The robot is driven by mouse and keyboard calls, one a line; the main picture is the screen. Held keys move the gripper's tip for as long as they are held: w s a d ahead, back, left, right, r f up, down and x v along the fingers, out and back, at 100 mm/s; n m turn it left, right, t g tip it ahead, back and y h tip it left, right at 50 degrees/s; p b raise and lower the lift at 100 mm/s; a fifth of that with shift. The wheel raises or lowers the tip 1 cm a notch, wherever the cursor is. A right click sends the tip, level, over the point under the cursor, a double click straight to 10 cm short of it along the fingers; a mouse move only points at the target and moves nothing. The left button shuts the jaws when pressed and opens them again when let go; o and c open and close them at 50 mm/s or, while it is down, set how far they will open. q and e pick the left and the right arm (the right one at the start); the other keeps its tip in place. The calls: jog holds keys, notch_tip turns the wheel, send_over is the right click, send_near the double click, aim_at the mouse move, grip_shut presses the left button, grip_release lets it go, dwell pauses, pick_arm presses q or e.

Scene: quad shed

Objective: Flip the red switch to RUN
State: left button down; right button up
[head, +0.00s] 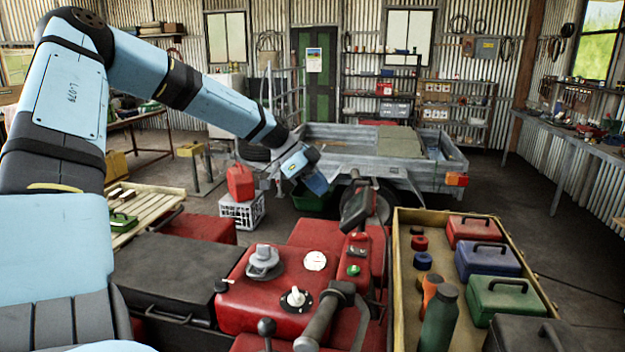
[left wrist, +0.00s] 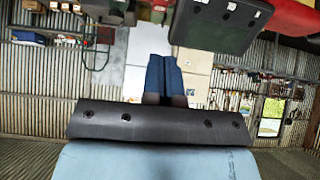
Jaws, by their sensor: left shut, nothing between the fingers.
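A small red switch (head: 358,237) sits on the quad's red body, just below the far black handlebar grip (head: 356,208) in the head view. A green button (head: 354,270) is below it. Its position and any RUN marking are too small to read. My left gripper (head: 317,184) is above and left of the switch, apart from it, pointing down and to the right. In the left wrist view its two blue fingers (left wrist: 164,78) are together and empty. The switch cannot be made out in that view. My right gripper is not in view.
The near handlebar grip (head: 318,318) and a white-topped knob (head: 296,298) stand on the quad in front. A wooden tray (head: 400,290) with toolboxes and bottles is at the right. A grey trailer (head: 350,150) stands behind. A dark panel (left wrist: 215,22) is close above the fingers in the wrist view.

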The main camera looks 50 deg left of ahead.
pick_arm(q)
jog(key=shift+v, duration=1.05)
jog(key=shift+d, duration=0.1)
jog(key=shift+s+f, duration=0.1)
